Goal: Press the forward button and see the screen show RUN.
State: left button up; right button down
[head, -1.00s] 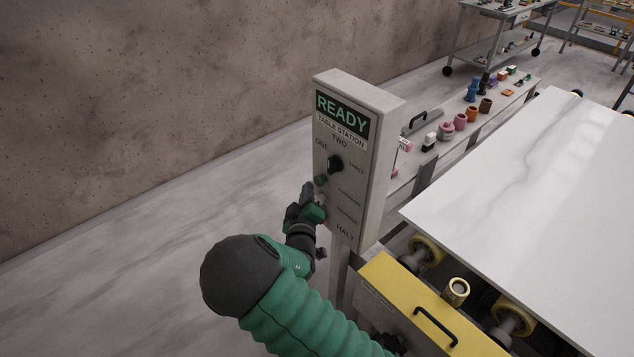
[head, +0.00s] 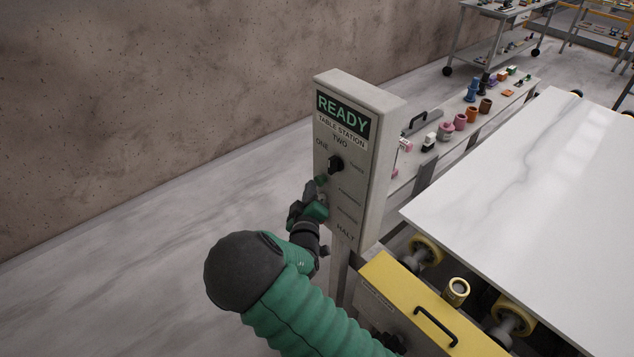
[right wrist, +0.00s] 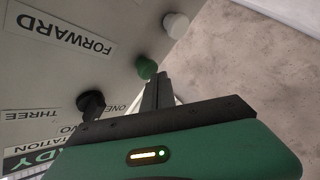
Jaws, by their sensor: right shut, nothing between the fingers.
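Below the screen is a black selector knob (head: 335,164), also seen in the right wrist view (right wrist: 90,104). The green button (right wrist: 146,67) lies near the FORWARD label (right wrist: 62,30), with a white button (right wrist: 176,25) farther along. The green button also shows in the head view (head: 320,181). My right gripper (right wrist: 156,80) is shut and empty, its tips right by the green button; I cannot tell whether they touch it. My left gripper is out of view.
A white stone slab (head: 530,190) lies on rollers at the right. A yellow housing (head: 410,300) with a black handle stands below the panel. A bench with small coloured items (head: 460,120) runs behind the panel. The floor to the left is clear.

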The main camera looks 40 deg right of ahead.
jog(key=shift+d, duration=0.5)
dwell(0.4)
jog(key=shift+s+a, duration=0.1)
jog(key=shift+a, duration=0.85)
